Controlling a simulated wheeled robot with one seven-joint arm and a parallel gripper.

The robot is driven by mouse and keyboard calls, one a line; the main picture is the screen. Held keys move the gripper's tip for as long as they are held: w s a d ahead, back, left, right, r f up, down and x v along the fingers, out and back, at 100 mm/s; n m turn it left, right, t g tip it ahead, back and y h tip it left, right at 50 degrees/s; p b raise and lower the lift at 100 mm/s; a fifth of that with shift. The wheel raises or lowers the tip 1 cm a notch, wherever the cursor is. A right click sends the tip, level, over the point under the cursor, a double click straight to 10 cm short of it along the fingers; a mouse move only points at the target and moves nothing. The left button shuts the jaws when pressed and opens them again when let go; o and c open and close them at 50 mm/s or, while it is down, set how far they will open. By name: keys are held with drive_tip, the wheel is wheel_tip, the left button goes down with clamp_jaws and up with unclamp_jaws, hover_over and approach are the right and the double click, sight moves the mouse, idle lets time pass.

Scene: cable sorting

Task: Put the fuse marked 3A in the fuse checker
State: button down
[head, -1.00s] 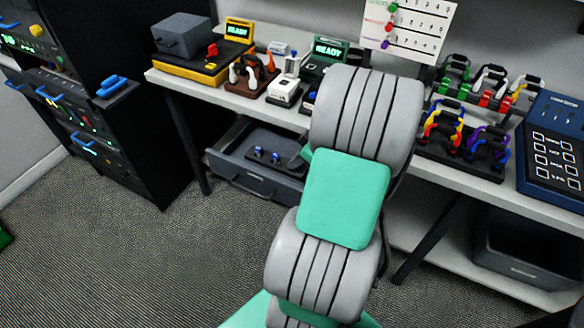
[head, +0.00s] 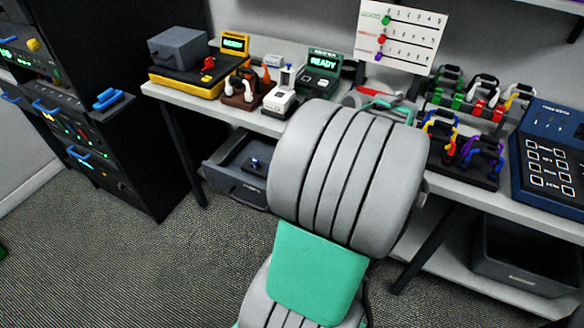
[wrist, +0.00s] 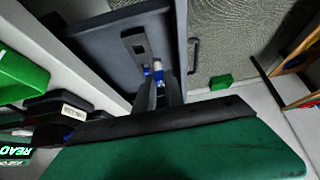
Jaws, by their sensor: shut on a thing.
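In the wrist view my gripper (wrist: 158,84) points into the open grey drawer (wrist: 105,42). It is shut on a small blue-and-white piece (wrist: 158,68) that looks like a fuse; no marking on it is readable. A dark slotted holder (wrist: 133,42) lies beside it in the drawer. In the head view one blue piece (head: 255,162) shows in the drawer (head: 233,184), and my arm hides my gripper. A green device with a READY screen (head: 323,63) and a yellow-black device with a lit screen (head: 234,43) stand on the bench; I cannot tell which is the fuse checker.
A white device (head: 281,101) and a brown rack of plugs (head: 240,97) stand between those devices. Coloured cable racks (head: 465,155) and a blue keypad panel (head: 550,160) are at the right. A dark bin (head: 525,265) sits on the lower shelf.

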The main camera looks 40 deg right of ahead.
drive_tip(key=s+a+r+p, duration=0.3)
drive_tip(key=s+a+r, duration=0.1)
drive_tip(key=s+r, duration=0.2)
drive_tip(key=shift+s+a+r, duration=0.15)
drive_tip(key=shift+s+r, duration=0.1)
drive_tip(key=shift+s, duration=0.4)
